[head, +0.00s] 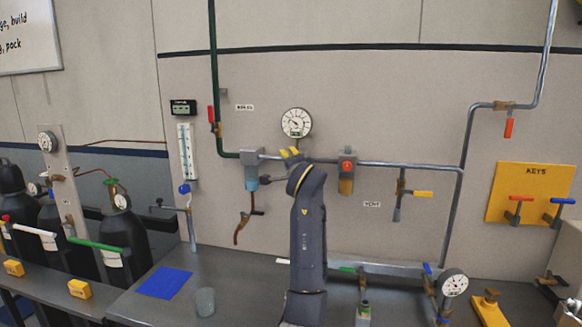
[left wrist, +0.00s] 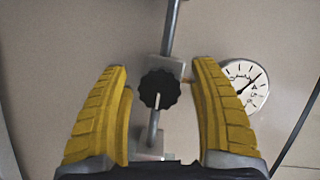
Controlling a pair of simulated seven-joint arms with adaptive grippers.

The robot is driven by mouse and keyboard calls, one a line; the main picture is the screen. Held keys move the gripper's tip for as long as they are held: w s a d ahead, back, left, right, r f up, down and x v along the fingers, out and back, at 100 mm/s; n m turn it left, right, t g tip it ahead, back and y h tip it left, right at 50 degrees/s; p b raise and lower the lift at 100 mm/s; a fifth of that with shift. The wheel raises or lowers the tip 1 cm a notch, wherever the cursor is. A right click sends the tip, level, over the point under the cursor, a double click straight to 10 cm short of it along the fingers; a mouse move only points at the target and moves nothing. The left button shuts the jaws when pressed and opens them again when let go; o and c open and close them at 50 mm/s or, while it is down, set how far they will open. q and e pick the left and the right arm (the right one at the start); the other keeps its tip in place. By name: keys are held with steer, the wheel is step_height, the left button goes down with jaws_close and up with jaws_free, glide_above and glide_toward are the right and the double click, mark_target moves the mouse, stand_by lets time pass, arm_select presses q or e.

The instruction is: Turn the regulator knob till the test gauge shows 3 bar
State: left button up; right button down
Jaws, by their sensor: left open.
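A black lobed knob (left wrist: 159,90) with a pale mark sits on a grey fitting on the pipe, in the left wrist view. My left gripper (left wrist: 163,85) is open, its two yellow fingers on either side of the knob, with visible gaps. In the head view my left gripper (head: 290,153) is at the wall pipe and hides the knob. A round white gauge (head: 296,123) is on the wall just above it; a gauge also shows right of the fingers in the left wrist view (left wrist: 245,86). Its numbers are too small to read. My right gripper is not in view.
A fitting with a red knob (head: 347,166) is on the pipe to the right. Another gauge (head: 454,283) stands at the bench's right. A yellow key board (head: 532,193) hangs at right. A blue mat (head: 164,283) and a cup (head: 205,302) are on the bench (head: 235,270).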

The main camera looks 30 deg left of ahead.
arm_select(q)
steer(key=v, duration=1.2)
steer(key=shift+f, duration=0.15)
stand_by(0.3)
